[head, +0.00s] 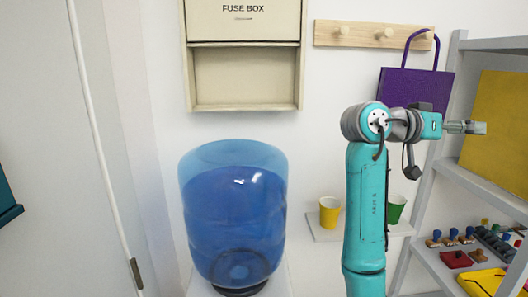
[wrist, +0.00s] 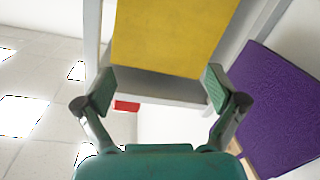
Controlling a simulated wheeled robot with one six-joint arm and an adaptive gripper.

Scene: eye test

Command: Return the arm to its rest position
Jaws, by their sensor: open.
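My arm stands upright at the right of the head view, its upper part bent so that my gripper (head: 468,127) points right, toward a grey shelf unit. In the wrist view my gripper (wrist: 157,92) is open, its two fingers wide apart with nothing between them. Beyond the fingers are a yellow panel (wrist: 172,35) and, to the right, a purple bag (wrist: 285,110). In the head view the purple bag (head: 400,88) hangs behind my gripper.
A grey shelf unit (head: 440,160) with a yellow panel (head: 498,125) and small items stands at right. A blue water bottle (head: 235,215), a fuse box (head: 245,75), a peg rail (head: 350,35), a yellow cup (head: 329,213) and a green cup (head: 396,208) are near the wall.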

